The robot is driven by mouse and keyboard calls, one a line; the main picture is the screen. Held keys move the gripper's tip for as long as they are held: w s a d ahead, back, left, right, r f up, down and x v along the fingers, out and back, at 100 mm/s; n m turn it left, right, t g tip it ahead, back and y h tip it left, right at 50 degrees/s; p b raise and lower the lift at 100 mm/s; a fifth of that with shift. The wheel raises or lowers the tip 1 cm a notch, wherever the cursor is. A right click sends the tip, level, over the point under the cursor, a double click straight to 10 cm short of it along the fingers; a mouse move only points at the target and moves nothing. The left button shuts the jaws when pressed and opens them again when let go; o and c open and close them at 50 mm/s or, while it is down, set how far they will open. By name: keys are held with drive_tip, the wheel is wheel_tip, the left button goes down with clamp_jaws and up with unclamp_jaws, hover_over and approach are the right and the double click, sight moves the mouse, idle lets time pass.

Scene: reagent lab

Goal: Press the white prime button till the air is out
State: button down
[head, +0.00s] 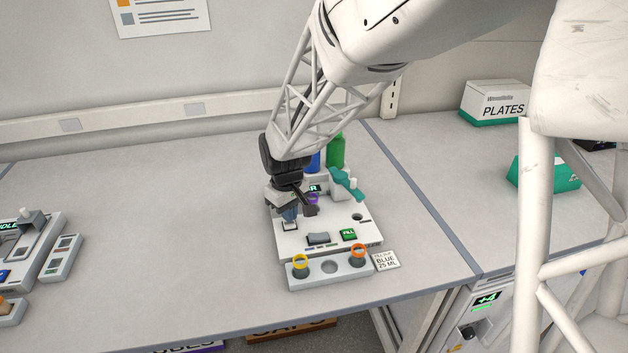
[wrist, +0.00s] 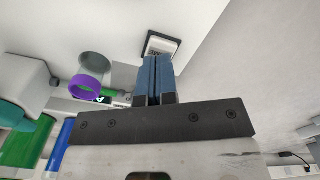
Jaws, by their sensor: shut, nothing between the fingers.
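The white prime button (head: 290,225) sits in a dark square frame at the left of the dispenser panel (head: 290,243). In the wrist view the white button (wrist: 158,43) shows just beyond my fingertips, with small dark marking on it. My gripper (head: 289,219) points down over the button, its blue fingers closed together and empty. The closed fingers also show in the wrist view (wrist: 157,60). They overlap the near part of the button, and I cannot tell whether the tips touch it. A purple-ringed part (wrist: 88,86) is beside the fingers.
A green bottle (head: 336,152) and a blue bottle (head: 314,162) stand behind the panel, near a teal lever (head: 346,183). The panel has a green FILL button (head: 348,235). A rack (head: 329,279) with ringed vials stands in front.

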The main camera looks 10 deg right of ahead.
drive_tip(key=shift+f, duration=0.95)
idle(0.4)
drive_tip(key=shift+r, duration=3.55)
drive_tip(key=shift+s, duration=0.1)
drive_tip(key=shift+s+d+r, duration=0.2)
drive_tip(key=shift+r, duration=0.1)
drive_tip(key=s+d+r+m+t, duration=0.1)
drive_tip(key=s+d+r+m, duration=0.1)
drive_tip(key=s, duration=0.6)
drive_tip(key=s+d+r+m, duration=0.2)
drive_tip(key=s+d+r, duration=0.2)
drive_tip(key=s, duration=0.5)
drive_tip(key=s+d+r+m+t, duration=0.1)
drive_tip(key=s+d+r+m, duration=0.1)
drive_tip(key=s, duration=0.7)
drive_tip(key=shift+d+r+t, duration=0.3)
drive_tip(key=shift+d+r, duration=0.45)
drive_tip(key=shift+r, duration=0.25)
